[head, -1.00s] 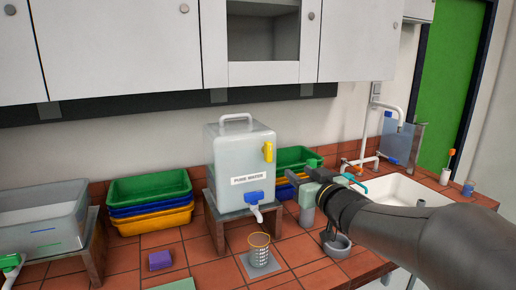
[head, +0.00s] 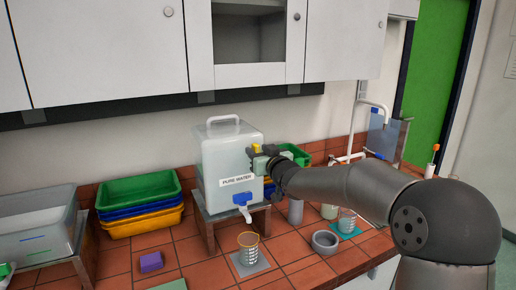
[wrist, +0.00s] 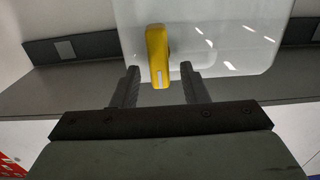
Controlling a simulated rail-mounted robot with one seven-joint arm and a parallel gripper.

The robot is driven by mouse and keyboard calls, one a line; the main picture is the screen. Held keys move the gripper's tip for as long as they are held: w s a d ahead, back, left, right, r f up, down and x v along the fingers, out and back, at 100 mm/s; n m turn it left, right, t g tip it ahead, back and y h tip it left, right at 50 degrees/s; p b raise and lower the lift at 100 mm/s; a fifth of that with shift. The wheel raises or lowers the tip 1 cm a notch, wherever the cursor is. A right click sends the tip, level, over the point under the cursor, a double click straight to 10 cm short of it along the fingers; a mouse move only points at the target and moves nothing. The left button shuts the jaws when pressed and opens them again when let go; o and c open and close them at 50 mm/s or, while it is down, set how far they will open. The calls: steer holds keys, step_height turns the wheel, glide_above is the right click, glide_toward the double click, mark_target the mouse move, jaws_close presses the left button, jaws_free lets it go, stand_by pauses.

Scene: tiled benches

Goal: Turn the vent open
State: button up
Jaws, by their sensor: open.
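The vent is a yellow lever on the right part of the pure water tank (head: 222,160), a translucent white container with a handle on top. In the head view only the top of the yellow vent (head: 256,148) shows above my gripper (head: 262,162). In the wrist view the vent (wrist: 157,55) hangs lengthwise, its lower end between my two fingertips (wrist: 160,82). My gripper is open around the lever's end, with a gap on both sides. I cannot tell whether either finger touches it.
The tank stands on a raised stand with a blue tap (head: 244,198); a beaker (head: 248,247) sits below. Stacked trays (head: 140,203) are at left, a grey bowl (head: 325,241) at right. White cupboards (head: 90,50) hang above.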

steer(key=shift+w+a, duration=0.2)
steer(key=shift+w, duration=0.2)
jaws_close()
steer(key=shift+f, duration=0.1)
